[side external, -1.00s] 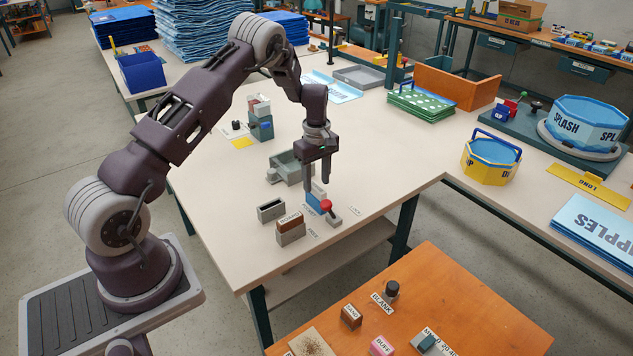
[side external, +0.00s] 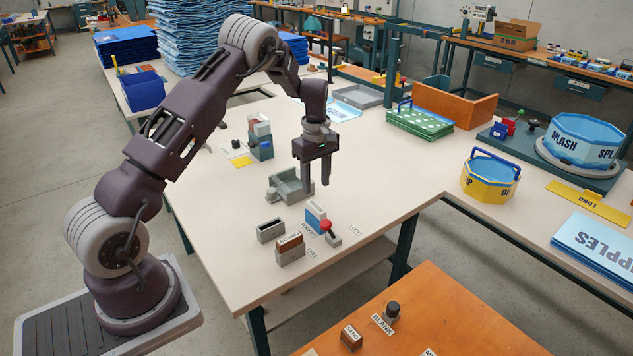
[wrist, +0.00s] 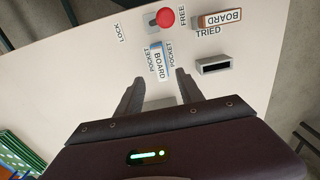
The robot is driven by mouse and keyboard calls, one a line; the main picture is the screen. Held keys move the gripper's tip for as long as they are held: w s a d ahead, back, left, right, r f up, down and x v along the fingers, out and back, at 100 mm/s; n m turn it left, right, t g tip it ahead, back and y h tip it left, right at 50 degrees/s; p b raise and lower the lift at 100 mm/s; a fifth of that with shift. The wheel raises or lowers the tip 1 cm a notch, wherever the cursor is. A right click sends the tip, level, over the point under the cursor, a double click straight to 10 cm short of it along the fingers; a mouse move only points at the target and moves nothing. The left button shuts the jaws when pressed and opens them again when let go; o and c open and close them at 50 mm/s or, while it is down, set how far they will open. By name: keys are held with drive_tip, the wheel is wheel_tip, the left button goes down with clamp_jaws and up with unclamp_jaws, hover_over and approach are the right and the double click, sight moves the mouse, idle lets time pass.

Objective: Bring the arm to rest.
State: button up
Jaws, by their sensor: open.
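My gripper (side external: 317,186) points down, open and empty, above the table near a blue board (side external: 315,216). The board stands in a grey holder, apart from the fingertips. In the wrist view, the blue board (wrist: 158,62) shows beyond and between my open fingers (wrist: 159,85), with "POCKET" labels on both sides. Beside it is a red-knobbed lever (side external: 327,226), between the "LOCK" and "FREE" labels; the knob also shows in the wrist view (wrist: 165,17).
A brown board (side external: 290,241) stands in a grey holder by "TRIED". An empty slotted block (side external: 270,230) is beside it. A grey open fixture (side external: 285,188) and a grey-blue machine (side external: 260,138) stand behind. The table (side external: 390,185) is clear to the right.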

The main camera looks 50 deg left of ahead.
drive_tip(key=s+d+r+m+t, duration=0.2)
drive_tip(key=s+d+r+m, duration=0.35)
drive_tip(key=d+r, duration=0.4)
drive_tip(key=s+d+r+m+t, duration=0.1)
drive_tip(key=s+d+r+m, duration=0.45)
drive_tip(key=r, duration=0.75)
drive_tip(key=s+d+m+t, duration=0.1)
drive_tip(key=s+d+m, duration=0.2)
drive_tip(key=s, duration=0.7)
drive_tip(key=s+d+r+m+t, duration=0.1)
drive_tip(key=s+d+m, duration=0.2)
drive_tip(key=s, duration=0.7)
drive_tip(key=shift+s+d+m+t, duration=0.2)
drive_tip(key=shift+d+m+t, duration=0.1)
drive_tip(key=shift+m, duration=0.2)
